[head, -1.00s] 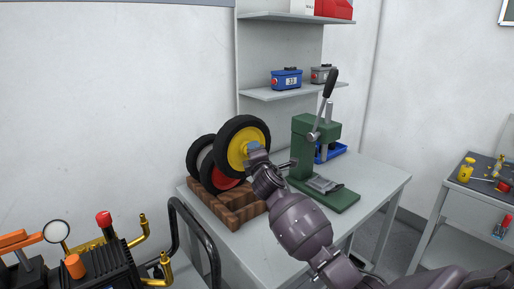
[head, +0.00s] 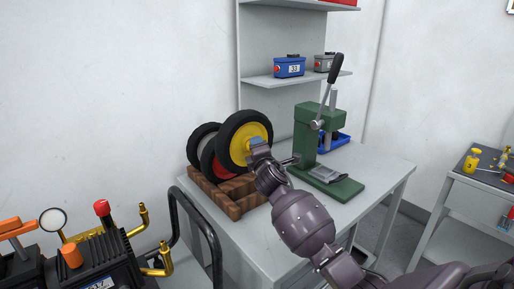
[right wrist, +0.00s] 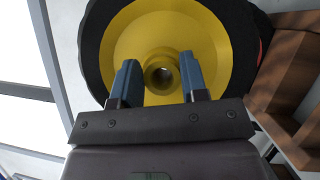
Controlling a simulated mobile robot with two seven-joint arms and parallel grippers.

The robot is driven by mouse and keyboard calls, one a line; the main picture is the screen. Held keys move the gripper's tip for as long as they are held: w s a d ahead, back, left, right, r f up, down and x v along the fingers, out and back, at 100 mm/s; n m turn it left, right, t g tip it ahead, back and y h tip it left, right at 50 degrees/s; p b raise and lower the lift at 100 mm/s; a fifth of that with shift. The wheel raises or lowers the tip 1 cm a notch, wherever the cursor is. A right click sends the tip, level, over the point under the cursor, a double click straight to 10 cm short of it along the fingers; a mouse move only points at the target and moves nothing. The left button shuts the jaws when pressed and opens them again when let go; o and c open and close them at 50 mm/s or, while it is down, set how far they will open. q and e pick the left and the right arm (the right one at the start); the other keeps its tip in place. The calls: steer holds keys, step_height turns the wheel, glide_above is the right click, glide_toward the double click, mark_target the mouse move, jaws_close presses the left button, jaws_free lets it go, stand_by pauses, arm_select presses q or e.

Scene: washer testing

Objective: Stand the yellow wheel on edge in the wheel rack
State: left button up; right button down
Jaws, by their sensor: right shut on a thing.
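The yellow wheel (head: 236,148), with a black tyre, is upright at the wooden wheel rack (head: 232,211) on the grey table. My right gripper (head: 256,143) is shut on its hub. In the right wrist view, the two blue fingers (right wrist: 160,82) flank the yellow hub of the wheel (right wrist: 123,45), and the brown rack (right wrist: 290,90) shows at the right. The wheel's lower edge is close above or in the rack; I cannot tell if it touches. A red wheel (head: 207,163) and a grey wheel (head: 196,146) stand behind it, partly hidden. My left gripper is not in view.
A green lever press (head: 318,140) stands right of the rack, with a blue tray (head: 336,143) behind it. A shelf (head: 290,80) with blue and grey boxes hangs above. A black tubular chair back (head: 205,225) is at the table's left front. Some bare tabletop lies in front.

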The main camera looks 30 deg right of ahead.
step_height(320, 180, down, 10)
steer(key=b, duration=0.6)
steer(key=shift+f, duration=0.2)
stand_by(0.8)
steer(key=c, duration=0.7)
jaws_free()
steer(key=shift+o, duration=0.7)
steer(key=shift+f, duration=0.15)
